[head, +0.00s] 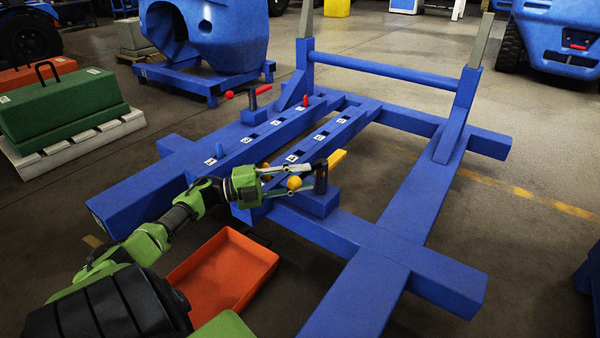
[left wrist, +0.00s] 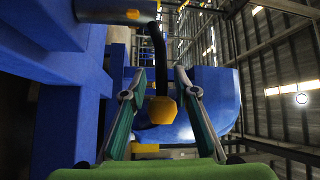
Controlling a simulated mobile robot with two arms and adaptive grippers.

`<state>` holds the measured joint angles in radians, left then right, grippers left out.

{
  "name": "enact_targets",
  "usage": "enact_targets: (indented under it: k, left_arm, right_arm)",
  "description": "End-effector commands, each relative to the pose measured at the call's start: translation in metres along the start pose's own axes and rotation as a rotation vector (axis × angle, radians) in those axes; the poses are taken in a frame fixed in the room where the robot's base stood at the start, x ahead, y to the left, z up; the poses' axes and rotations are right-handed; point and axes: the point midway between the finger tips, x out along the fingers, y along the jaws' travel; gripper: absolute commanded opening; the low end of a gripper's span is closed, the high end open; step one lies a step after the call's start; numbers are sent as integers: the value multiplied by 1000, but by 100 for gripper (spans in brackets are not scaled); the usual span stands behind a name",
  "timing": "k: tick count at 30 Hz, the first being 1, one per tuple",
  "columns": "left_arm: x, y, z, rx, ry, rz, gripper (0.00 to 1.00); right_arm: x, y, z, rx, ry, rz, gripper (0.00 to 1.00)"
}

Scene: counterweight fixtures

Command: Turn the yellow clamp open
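The yellow clamp has a dark post (head: 321,178) on a blue block of the frame, a yellow arm (head: 337,158) pointing up and right, and a yellow-orange ball knob (head: 294,183) on its left. My left gripper (head: 308,177) reaches in from the left at the clamp, its fingers on either side of the knob. In the left wrist view the knob (left wrist: 162,110) hangs on a curved black rod between the spread fingers of the gripper (left wrist: 160,70), with gaps on both sides. My right gripper is not in view.
The blue frame (head: 420,240) has two slotted rails with numbered labels. A red clamp (head: 263,90) stands at its far left. An orange tray (head: 222,268) lies on the floor below my left arm. Green and orange weights (head: 60,105) sit on pallets at left.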

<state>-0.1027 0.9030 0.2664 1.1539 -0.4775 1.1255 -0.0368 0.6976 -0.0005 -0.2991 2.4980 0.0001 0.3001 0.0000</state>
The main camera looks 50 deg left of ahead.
Motion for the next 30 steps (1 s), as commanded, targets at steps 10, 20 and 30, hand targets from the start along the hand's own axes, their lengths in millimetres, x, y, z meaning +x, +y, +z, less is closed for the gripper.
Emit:
enact_targets:
  k: [10, 20, 30]
  left_arm:
    - [-50, 1, 1, -1, -5, 4, 28]
    - [-110, 1, 0, -1, -4, 2, 28]
    - [-123, 0, -1, 0, -1, 1, 28]
  right_arm:
    - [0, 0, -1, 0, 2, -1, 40]
    - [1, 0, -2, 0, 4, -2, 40]
    - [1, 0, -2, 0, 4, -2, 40]
